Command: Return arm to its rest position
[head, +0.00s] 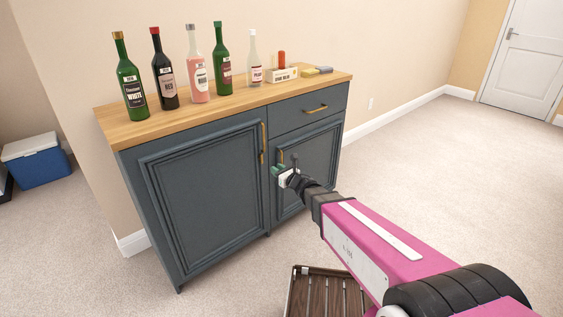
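My gripper (281,169) is at the end of my pink arm, in front of the blue-grey cabinet's doors near the middle of the picture. Its green-tipped fingers look spread apart with nothing seen between them. It is small in this view, and I cannot tell whether it touches the cabinet (200,195). The arm reaches out from the lower right toward the cabinet.
Several bottles, such as a green one (130,80), stand on the wooden top (180,120) with a small box (282,74). A slatted brown crate (325,295) is on the floor below my arm. A blue cooler (38,163) stands left. Carpet at right is clear.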

